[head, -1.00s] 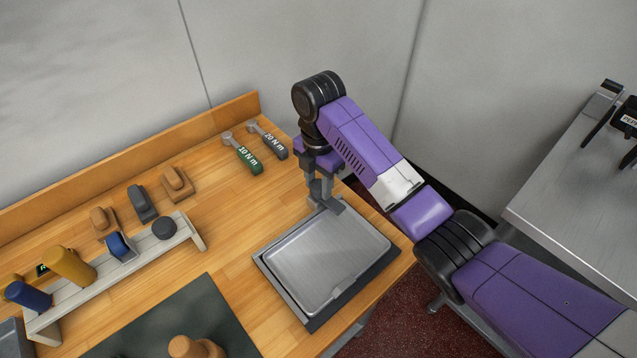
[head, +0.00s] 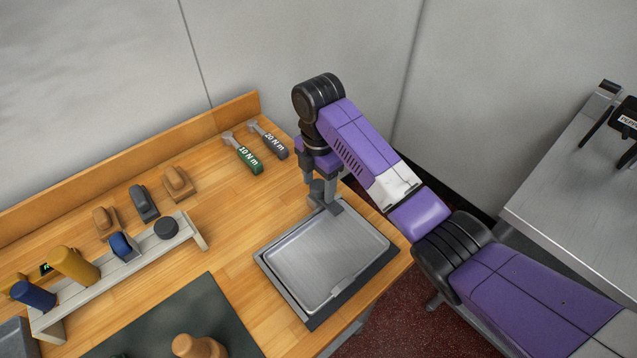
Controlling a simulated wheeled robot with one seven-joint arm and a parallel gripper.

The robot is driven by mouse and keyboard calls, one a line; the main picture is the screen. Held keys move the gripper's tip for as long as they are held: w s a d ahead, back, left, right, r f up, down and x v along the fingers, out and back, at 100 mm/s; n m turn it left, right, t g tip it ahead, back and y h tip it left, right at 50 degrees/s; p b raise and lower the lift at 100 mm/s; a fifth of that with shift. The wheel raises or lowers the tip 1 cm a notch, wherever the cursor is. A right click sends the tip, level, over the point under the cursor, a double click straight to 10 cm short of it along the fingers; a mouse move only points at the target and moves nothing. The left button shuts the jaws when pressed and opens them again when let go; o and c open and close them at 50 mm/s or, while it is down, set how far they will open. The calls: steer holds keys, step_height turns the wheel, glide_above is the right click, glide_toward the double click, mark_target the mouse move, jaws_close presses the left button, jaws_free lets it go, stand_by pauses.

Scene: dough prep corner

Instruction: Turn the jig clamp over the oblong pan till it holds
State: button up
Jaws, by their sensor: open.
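The oblong pan (head: 325,262) is a shallow grey metal tray lying flat in a dark jig (head: 384,268) at the bench's right corner. The jig clamp (head: 333,207) is a small grey piece at the pan's far edge, just below my gripper. Its end appears to reach over the pan's far rim; I cannot tell whether it presses on it. My gripper (head: 323,187) points down at the clamp with its jaws open. The fingers hide part of the clamp, and I cannot tell whether they touch it.
A green 10 N m wrench (head: 247,158) and a dark 20 N m wrench (head: 270,141) lie left of my arm. A grey rack (head: 150,250) holds handled tools. A dark mat (head: 170,325) lies in front. A metal table (head: 570,190) stands at right.

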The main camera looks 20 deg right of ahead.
mark_target(318, 184)
step_height(318, 184, up, 8)
steer(key=shift+f+p, duration=0.1)
steer(key=shift+p, duration=0.55)
stand_by(0.3)
